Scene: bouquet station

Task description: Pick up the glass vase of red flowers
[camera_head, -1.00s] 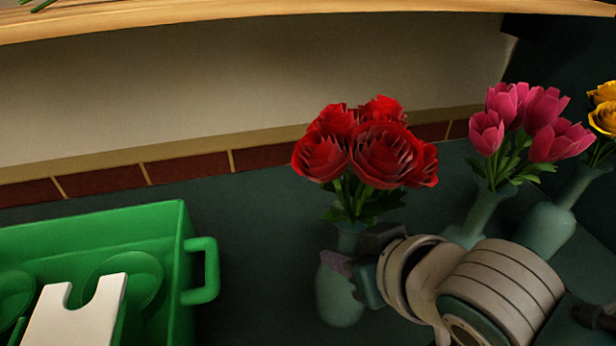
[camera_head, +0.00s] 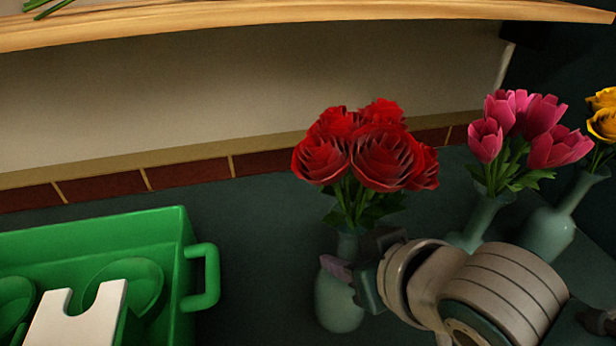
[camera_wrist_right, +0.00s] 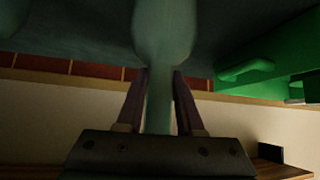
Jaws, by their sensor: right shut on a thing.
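The glass vase of red flowers (camera_head: 340,304) stands upright on the dark counter in the head view, a pale green bottle shape with red roses (camera_head: 366,150) on top. My right gripper (camera_head: 345,268) reaches in from the right and is shut on the vase's narrow neck. In the right wrist view the two fingers of the gripper (camera_wrist_right: 160,90) lie on either side of the neck, and the vase's wider body (camera_wrist_right: 165,30) shows above them. The near finger hides part of the vase in the head view. My left gripper is not in view.
A vase of pink tulips (camera_head: 482,220) and a vase of yellow flowers (camera_head: 552,228) stand to the right, behind my right arm. A green crate (camera_head: 160,230) with a handle is at the left. A wooden shelf (camera_head: 300,18) runs above. Counter between crate and vase is clear.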

